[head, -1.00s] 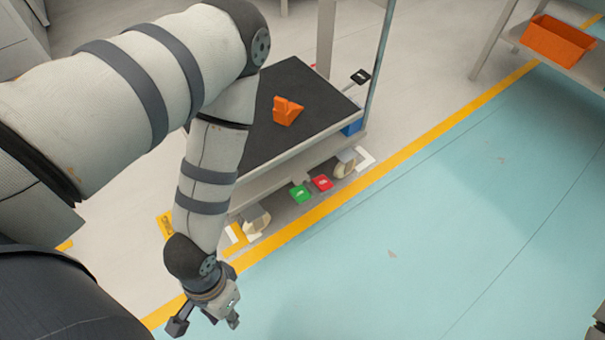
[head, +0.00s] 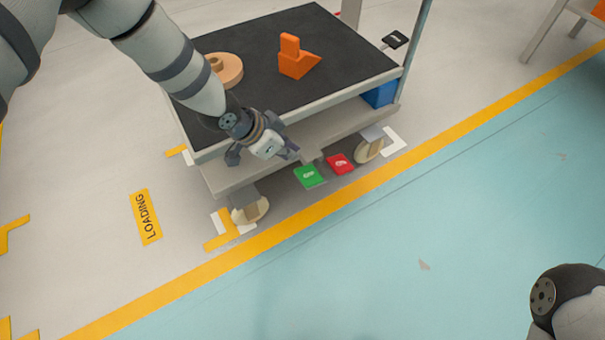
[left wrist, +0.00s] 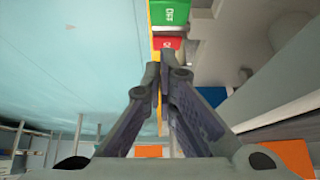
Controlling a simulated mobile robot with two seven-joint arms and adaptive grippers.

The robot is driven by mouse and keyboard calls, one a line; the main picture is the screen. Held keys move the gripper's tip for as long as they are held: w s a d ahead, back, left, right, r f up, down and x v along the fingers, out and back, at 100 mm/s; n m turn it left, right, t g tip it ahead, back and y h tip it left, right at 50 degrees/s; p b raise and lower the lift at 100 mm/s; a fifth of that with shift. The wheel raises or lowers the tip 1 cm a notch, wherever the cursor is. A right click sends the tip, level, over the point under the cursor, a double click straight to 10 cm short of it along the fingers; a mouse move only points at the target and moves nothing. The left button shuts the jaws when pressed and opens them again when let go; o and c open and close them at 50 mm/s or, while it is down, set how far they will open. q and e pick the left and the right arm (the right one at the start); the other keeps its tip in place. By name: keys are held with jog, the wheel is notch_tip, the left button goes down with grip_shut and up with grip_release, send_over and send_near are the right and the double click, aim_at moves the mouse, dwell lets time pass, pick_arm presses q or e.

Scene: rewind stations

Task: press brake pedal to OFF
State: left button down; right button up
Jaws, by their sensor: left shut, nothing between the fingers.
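Two pedals stick out low at the near side of the cart: a green pedal (head: 309,176) and a red pedal (head: 340,163) to its right. Their white lettering is too small to read surely. My left gripper (head: 289,153) is shut and empty, beside the cart's near edge, just up and left of the green pedal in the head view. In the left wrist view the closed fingertips (left wrist: 165,58) lie just below the red pedal (left wrist: 168,43), with the green pedal (left wrist: 170,12) at the top edge. I see no contact. My right gripper is out of view.
The cart (head: 255,174) has a black top holding an orange block (head: 297,58) and a tan round part (head: 231,70). A blue bin (head: 381,94) sits on its lower shelf. The blue-green floor in front is clear.

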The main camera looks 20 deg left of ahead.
pick_arm(q)
jog(key=b, duration=0.5)
send_over(312, 180)
jog(key=s, duration=0.1)
jog(key=f, duration=0.6)
jog(key=a+f, duration=0.1)
jog(key=f, duration=0.2)
jog(key=shift+s+f, duration=0.1)
jog(key=shift+f, duration=0.05)
notch_tip(312, 180, down, 2)
jog(key=shift+s+a+f+b, duration=0.1)
jog(key=shift+s+b, duration=0.05)
jog(key=shift+b, duration=0.25)
jog(key=shift+s+a+f, duration=0.1)
jog(key=shift+f, duration=0.45)
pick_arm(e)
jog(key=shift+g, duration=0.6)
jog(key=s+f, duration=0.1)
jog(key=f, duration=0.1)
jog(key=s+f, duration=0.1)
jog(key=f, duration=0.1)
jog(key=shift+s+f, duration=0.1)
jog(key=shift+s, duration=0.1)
pick_arm(q)
jog(key=shift+s+a, duration=0.1)
jog(key=shift+s+f+t, duration=0.15)
jog(key=shift+f+t, duration=0.15)
